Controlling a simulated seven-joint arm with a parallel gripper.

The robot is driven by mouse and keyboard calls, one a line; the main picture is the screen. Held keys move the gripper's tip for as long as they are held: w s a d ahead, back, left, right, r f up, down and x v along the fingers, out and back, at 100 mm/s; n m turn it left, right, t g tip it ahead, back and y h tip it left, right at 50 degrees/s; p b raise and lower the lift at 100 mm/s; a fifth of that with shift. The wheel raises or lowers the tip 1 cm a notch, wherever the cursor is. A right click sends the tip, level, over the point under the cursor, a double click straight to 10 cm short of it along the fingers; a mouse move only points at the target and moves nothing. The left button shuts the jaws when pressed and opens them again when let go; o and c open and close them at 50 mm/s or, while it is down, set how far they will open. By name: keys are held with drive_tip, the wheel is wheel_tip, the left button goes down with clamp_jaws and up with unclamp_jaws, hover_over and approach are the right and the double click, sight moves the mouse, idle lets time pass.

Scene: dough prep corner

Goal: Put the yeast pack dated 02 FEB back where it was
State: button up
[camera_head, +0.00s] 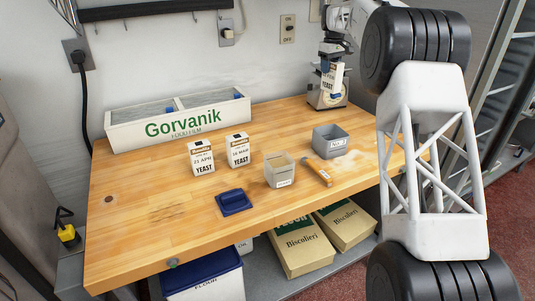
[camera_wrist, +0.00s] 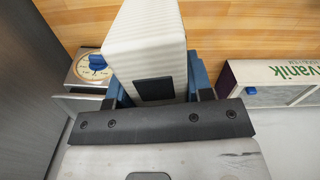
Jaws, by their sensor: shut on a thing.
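My gripper (camera_head: 335,66) is shut on a white yeast pack (camera_head: 331,80), held upright at the back right of the table, in front of a kitchen scale. The held pack's date is too small to read. In the wrist view the pack (camera_wrist: 155,40) is a pale ridged block with a black square, between the blue fingers of my gripper (camera_wrist: 155,85). A yeast pack that reads 21 APR (camera_head: 201,157) stands on the table, left of centre. Another yeast pack (camera_head: 238,150), apparently dated in MAR, stands just right of it.
The kitchen scale (camera_head: 314,98) stands behind the held pack. A Gorvanik food film box (camera_head: 180,128) lies along the back left. A pale bin (camera_head: 280,174), a grey bin (camera_head: 330,141), an orange tool (camera_head: 320,174) and a blue item (camera_head: 235,203) occupy the middle. The left front is clear.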

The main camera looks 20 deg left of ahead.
drive_tip(key=s+a+f, duration=0.5)
drive_tip(key=s+a, duration=0.4)
drive_tip(key=s, duration=0.2)
drive_tip(key=s+a+f+m, duration=0.1)
drive_tip(key=s+a+f, duration=0.4)
drive_tip(key=s+a, duration=0.5)
drive_tip(key=shift+s+a+f+m, duration=0.15)
drive_tip(key=shift+s+a+m, duration=0.15)
drive_tip(key=shift+s, duration=0.1)
drive_tip(key=shift+f, duration=0.1)
drive_tip(key=shift+f, duration=2.4)
drive_tip(key=shift+f, duration=2.5)
drive_tip(key=shift+f, duration=0.1)
drive_tip(key=o, duration=1.2)
